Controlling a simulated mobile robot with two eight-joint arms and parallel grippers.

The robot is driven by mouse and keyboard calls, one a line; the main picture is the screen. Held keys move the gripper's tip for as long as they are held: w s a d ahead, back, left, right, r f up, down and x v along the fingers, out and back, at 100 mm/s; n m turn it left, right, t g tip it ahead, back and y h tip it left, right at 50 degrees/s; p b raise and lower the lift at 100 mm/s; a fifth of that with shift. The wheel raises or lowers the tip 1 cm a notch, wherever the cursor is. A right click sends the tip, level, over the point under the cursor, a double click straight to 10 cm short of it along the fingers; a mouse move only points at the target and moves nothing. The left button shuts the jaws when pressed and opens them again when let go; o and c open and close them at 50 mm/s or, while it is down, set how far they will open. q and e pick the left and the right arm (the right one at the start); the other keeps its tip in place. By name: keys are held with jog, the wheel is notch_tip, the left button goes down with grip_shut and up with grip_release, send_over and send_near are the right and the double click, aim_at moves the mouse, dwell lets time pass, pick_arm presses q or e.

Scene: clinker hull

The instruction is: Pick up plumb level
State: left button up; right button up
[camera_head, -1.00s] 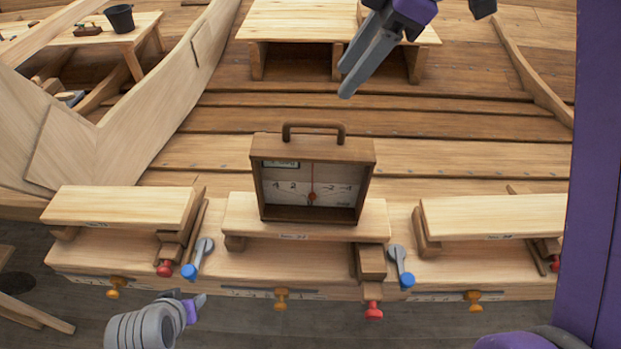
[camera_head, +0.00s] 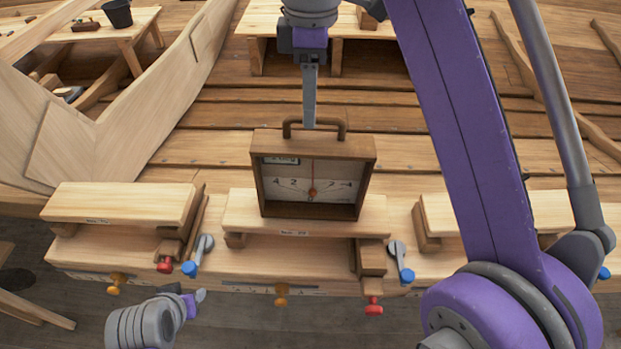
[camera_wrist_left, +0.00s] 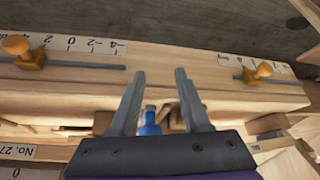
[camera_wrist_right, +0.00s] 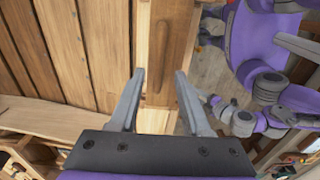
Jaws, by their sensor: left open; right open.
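The plumb level (camera_head: 312,150) is an upright brown wooden box with a pale dial, a red pointer and a top handle (camera_head: 314,122). It stands on the middle raised block of the bench. My right gripper (camera_head: 309,112) points down at the handle, its fingers seen edge-on. In the right wrist view the open fingers (camera_wrist_right: 160,88) point toward the level's top and handle (camera_wrist_right: 159,50); contact cannot be told. My left gripper (camera_head: 197,297) is low at the bench's front left, away from the level; its open fingers (camera_wrist_left: 158,92) show empty in the left wrist view.
Raised blocks stand left (camera_head: 120,203) and right (camera_head: 440,215) of the level on the bench (camera_head: 250,262). Blue-ended levers (camera_head: 197,256) and red and yellow knobs line the front. Planking lies behind. A black bucket (camera_head: 118,14) stands far left.

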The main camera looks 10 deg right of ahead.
aim_at(309, 138)
notch_tip(309, 138, down, 11)
jog(key=shift+w+r+b, duration=0.15)
jog(key=shift+r+b, duration=0.05)
jog(key=shift+b, duration=0.8)
pick_arm(q)
jog(key=s+f, duration=0.1)
jog(key=f, duration=0.2)
jog(key=shift+s, duration=0.4)
pick_arm(e)
jog(key=shift+f, duration=0.2)
jog(key=shift+c, duration=0.3)
jog(key=shift+c, duration=1.3)
grip_shut()
pick_arm(q)
jog(key=shift+d, duration=0.1)
